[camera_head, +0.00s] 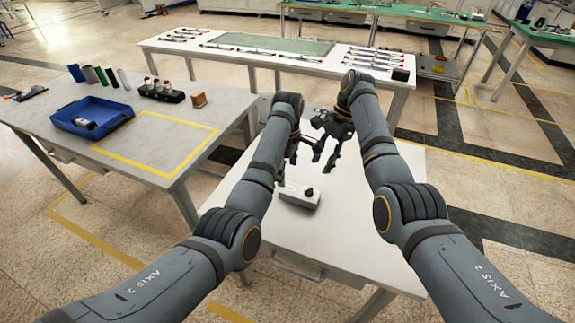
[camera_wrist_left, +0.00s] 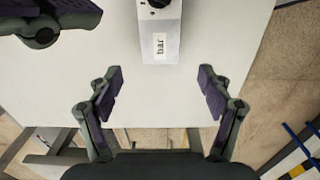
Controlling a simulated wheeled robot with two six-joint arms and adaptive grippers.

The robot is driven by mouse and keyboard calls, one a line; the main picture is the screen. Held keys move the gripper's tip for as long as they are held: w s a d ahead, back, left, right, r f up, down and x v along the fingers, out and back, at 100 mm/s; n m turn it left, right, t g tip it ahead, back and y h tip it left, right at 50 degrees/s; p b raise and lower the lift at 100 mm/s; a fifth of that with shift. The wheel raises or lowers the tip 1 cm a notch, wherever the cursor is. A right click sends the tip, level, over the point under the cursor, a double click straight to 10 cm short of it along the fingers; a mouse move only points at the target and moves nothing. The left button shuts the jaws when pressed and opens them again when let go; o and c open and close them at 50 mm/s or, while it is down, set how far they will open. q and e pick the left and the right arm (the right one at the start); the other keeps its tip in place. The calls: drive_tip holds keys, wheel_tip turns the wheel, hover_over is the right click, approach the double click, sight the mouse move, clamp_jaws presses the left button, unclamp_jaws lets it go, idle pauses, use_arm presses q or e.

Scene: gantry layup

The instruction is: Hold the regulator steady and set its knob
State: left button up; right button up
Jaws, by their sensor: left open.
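The regulator (camera_head: 300,194) is a small white box with a black knob (camera_head: 308,192) on top, on the front table. The left wrist view shows its end with a "bar" label (camera_wrist_left: 160,45) and part of the knob at the top edge. My left gripper (camera_head: 288,166) is open and empty above the table, near the regulator's far side. Its spread fingers (camera_wrist_left: 160,92) show in the left wrist view, with the regulator beyond them. My right gripper (camera_head: 327,155) is beyond and above the regulator, apart from it, with its fingers looking spread and empty.
The front white table (camera_head: 350,225) is otherwise clear. The left table (camera_head: 50,112) holds a blue bin (camera_head: 92,117), a black rack (camera_head: 161,92), several cylinders and a yellow-taped area. A long table (camera_head: 270,62) with tools stands behind.

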sight(287, 187)
use_arm(q)
wheel_tip(287, 187, down, 8)
drive_tip(key=shift+f, duration=0.15)
